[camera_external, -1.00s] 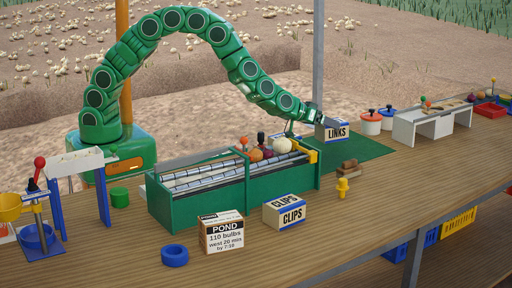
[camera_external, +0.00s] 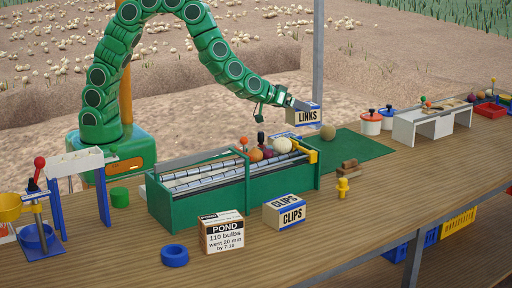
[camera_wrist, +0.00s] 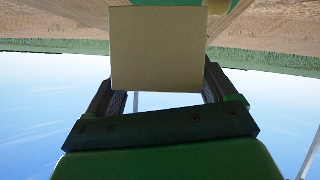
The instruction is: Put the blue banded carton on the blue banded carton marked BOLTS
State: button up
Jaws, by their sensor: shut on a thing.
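My gripper (camera_external: 290,102) is shut on a white carton with blue bands marked LINKS (camera_external: 307,116), held in the air above the back right end of the green machine. In the wrist view the carton (camera_wrist: 157,50) shows a plain tan face between the two fingers (camera_wrist: 160,92). A blue banded carton marked CLIPS (camera_external: 285,212) stands on the bench in front of the machine. A small blue and white thing (camera_external: 285,136) shows partly behind the machine; I cannot tell what it is. I can read no BOLTS mark in any view.
The green machine (camera_external: 205,195) has rollers and several onions on top.

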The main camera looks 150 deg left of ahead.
jog(key=s+d+r+n+g, duration=0.2)
jog(key=s+d+g, duration=0.1)
jog(key=s+d, duration=0.15)
jog(key=shift+s+a+f, duration=0.1)
jog(key=shift+a+f, duration=0.05)
jog(key=shift+f, duration=1.15)
jog(key=shift+a+f, duration=0.15)
jog(key=shift+f, duration=1.1)
jog(key=shift+s+a+f, duration=0.1)
jog(key=shift+a+f, duration=0.05)
jog(key=shift+f, duration=1.15)
jog(key=shift+f, duration=0.1)
jog(key=o, duration=1.3)
jog(key=shift+o, duration=0.2)
jog(key=shift+d, duration=0.1)
jog(key=v, duration=1.2)
jog(key=shift+s, duration=0.2)
